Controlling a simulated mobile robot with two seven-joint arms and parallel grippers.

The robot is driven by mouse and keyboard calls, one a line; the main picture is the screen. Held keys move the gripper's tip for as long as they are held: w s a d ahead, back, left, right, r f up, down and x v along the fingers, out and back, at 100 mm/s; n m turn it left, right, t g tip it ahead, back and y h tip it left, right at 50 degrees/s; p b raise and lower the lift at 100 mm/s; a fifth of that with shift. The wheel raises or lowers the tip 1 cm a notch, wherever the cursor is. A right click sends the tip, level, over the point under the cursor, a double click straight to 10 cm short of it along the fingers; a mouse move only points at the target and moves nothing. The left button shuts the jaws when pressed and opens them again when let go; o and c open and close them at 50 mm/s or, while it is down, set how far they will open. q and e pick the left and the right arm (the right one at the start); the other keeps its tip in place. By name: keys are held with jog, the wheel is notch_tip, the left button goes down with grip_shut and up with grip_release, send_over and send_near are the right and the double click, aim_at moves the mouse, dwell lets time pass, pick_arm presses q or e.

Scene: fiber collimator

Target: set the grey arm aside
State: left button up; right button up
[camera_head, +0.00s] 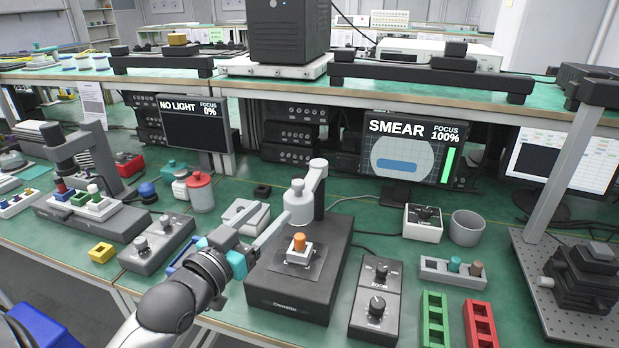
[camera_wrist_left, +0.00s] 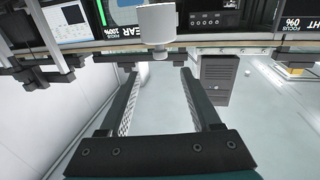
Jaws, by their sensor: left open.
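The light grey arm (camera_head: 315,185) rises from the back of a black box (camera_head: 290,290) at the middle of the bench. Its wide cylindrical head hangs over a small white holder with an orange-topped piece (camera_head: 299,242). My left gripper (camera_head: 279,213) comes in from the lower left, open, with its fingertips close to the left side of that head. In the left wrist view the two fingers (camera_wrist_left: 159,75) are apart with nothing between them. A pale cylinder (camera_wrist_left: 155,24), which looks like the arm's head, shows just beyond the tips. My right gripper is not in view.
A black knob box (camera_head: 377,298) and green and red trays (camera_head: 435,318) stand to the right. A monitor reading SMEAR (camera_head: 408,150) is at the back. Green bench surface right of the black box is partly clear.

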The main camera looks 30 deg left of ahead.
pick_arm(q)
jog(key=b, duration=0.2)
send_near(306, 179)
jog(key=w+r, duration=0.1)
jog(key=w+d+r, duration=0.1)
jog(key=w, duration=0.1)
jog(key=w+d+r, duration=0.1)
jog(key=w, duration=0.1)
jog(key=shift+w+d+r, duration=0.15)
jog(key=shift+d+r, duration=0.1)
grip_shut()
dwell(0.5)
dwell(0.9)
